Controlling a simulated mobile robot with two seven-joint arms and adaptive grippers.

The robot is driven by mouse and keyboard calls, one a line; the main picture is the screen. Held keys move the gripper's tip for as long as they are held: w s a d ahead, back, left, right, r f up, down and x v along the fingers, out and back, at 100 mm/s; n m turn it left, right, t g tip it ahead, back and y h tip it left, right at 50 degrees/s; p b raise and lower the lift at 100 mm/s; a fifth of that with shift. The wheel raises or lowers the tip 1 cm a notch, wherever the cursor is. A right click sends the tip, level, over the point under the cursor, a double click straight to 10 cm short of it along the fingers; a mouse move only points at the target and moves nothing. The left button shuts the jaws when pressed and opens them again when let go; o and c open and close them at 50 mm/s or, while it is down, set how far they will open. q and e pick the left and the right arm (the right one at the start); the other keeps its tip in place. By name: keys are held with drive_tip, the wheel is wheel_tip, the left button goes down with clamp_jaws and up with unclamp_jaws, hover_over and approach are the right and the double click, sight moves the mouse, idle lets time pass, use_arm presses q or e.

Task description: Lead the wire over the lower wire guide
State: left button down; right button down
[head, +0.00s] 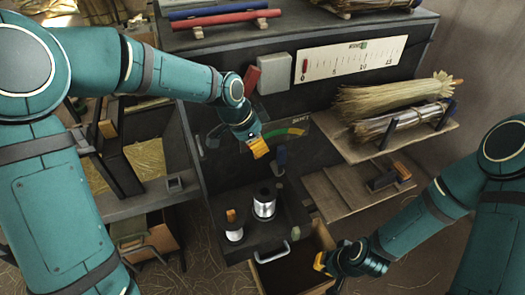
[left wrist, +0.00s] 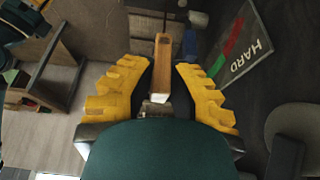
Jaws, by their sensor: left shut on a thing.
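My left gripper (head: 258,148) is in front of the dark machine panel, above the spools, in the head view. In the left wrist view its yellow fingers (left wrist: 160,92) stand on both sides of a wooden handle (left wrist: 162,62), which it holds. A large spool of silvery wire (head: 264,205) and a smaller spool (head: 234,229) stand upright on the dark ledge below. I cannot make out the wire's run, and I cannot tell which part is the lower wire guide. My right gripper (head: 320,262) is low, beside the open drawer; its finger opening is unclear.
A coloured gauge (head: 288,133) is on the panel, with a blue-topped lever (head: 281,157) below it. The open drawer (head: 295,272) juts out below the ledge. Shelves with straw bundles (head: 390,98) and a wooden board (head: 350,188) stand to the right.

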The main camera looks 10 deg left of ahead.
use_arm(q)
drive_tip(key=w+a+p+v, duration=0.1)
drive_tip(key=w+p+v, duration=0.2)
drive_tip(key=p+v, duration=1.45)
drive_tip(key=s+a+r+b, duration=0.3)
drive_tip(key=a, duration=0.4)
drive_tip(key=s+a+r+b, duration=0.3)
drive_tip(key=a+b, duration=0.1)
drive_tip(key=a, duration=0.2)
wheel_tip(320, 180, down, 22)
drive_tip(key=b, duration=1)
drive_tip(key=shift+w+r, duration=0.2)
idle(0.4)
